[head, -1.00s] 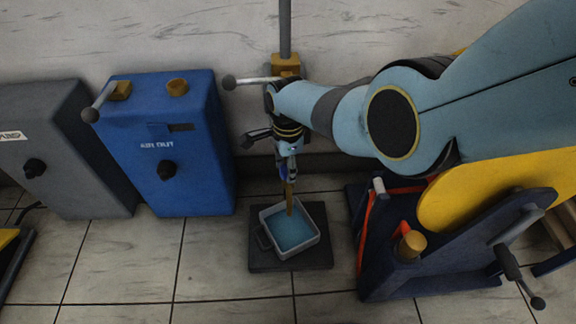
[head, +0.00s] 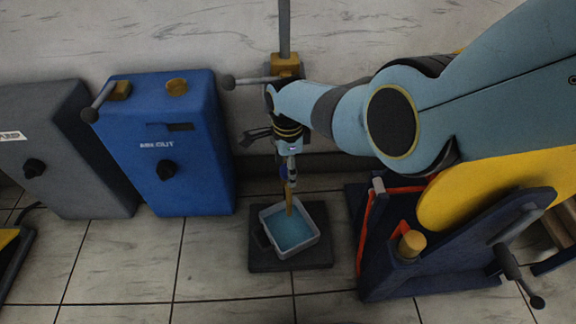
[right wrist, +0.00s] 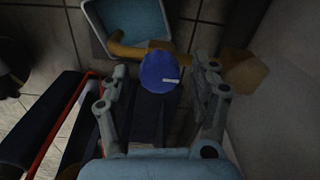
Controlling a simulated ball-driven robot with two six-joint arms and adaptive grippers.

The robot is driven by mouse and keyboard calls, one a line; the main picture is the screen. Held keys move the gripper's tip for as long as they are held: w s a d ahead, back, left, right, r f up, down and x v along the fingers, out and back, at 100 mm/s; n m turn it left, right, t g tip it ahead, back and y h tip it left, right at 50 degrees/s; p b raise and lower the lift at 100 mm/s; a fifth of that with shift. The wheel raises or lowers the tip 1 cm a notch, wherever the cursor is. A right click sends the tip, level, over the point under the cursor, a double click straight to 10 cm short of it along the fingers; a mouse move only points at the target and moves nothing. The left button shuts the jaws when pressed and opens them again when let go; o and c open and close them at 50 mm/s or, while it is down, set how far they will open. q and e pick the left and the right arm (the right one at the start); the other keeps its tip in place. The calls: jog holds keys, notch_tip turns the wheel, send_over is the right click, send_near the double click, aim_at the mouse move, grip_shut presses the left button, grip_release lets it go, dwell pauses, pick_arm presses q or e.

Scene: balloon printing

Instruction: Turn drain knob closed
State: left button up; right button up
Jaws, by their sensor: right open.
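The blue round drain knob (right wrist: 160,72), with a white mark, sits at the base of a brass spout (right wrist: 130,48) in the right wrist view. My right gripper (right wrist: 158,88) is open, its two fingers on either side of the knob. Whether they touch it I cannot tell. In the head view my right gripper (head: 290,160) points down above the brass spout (head: 289,200) and largely hides the knob. The spout's lower end is over a grey tray (head: 314,238) of blue liquid. My left gripper is not in view.
A blue box (head: 195,150) with a black dial and a grey box (head: 60,160) stand at left. A dark stand with a yellow knob (head: 411,244) is at right, under my arm. The tray rests on a dark plate (head: 290,264). Tiled floor in front is clear.

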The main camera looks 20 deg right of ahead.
jog(key=shift+r, duration=0.1)
notch_tip(320, 180, up, 12)
dwell(0.5)
dwell(0.5)
